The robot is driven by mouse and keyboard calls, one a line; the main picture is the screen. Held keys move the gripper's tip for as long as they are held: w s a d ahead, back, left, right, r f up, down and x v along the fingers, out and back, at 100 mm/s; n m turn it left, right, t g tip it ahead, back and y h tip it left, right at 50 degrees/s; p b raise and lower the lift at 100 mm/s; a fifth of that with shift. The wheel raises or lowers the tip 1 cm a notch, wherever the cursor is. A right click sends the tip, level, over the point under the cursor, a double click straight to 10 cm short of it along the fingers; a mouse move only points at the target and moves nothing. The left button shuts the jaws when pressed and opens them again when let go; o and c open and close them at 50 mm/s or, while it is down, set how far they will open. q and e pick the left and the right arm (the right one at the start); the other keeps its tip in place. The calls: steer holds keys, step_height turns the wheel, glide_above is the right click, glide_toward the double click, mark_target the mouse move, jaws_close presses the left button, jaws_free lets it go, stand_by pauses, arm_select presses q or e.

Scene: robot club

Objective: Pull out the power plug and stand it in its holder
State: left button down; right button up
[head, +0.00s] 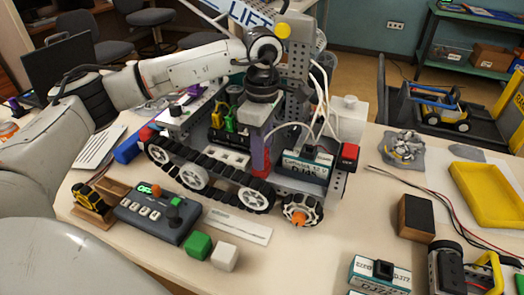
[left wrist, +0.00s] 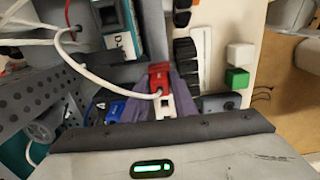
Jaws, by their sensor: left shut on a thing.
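My left gripper (head: 262,165) reaches down from the left over the tracked robot (head: 215,180). Its fingers are shut on a red plug (left wrist: 160,76). In the left wrist view the plug sits between the purple-grey fingers, with a white cable across it. A white piece shows just below the plug; I cannot tell whether the plug is still seated in anything. A teal battery box (head: 305,166) with a black connector is on the tracked robot, right of the gripper. I cannot single out the holder with certainty. My right gripper is not in view.
A grey control box (head: 158,215) and green and white cubes (head: 199,245) lie in front of the tracked robot. A brown block (head: 416,218), another teal battery (head: 380,277) and a yellow tray (head: 488,195) are to the right. White cables loop beside the gripper.

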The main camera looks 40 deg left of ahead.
arm_select(q)
steer(key=shift+f, duration=0.25)
stand_by(0.3)
steer(key=c, duration=1.4)
jaws_free()
steer(key=shift+o, duration=0.2)
steer(key=shift+r+p, duration=2.35)
steer(key=shift+r, duration=1.2)
steer(key=shift+s+f, duration=0.1)
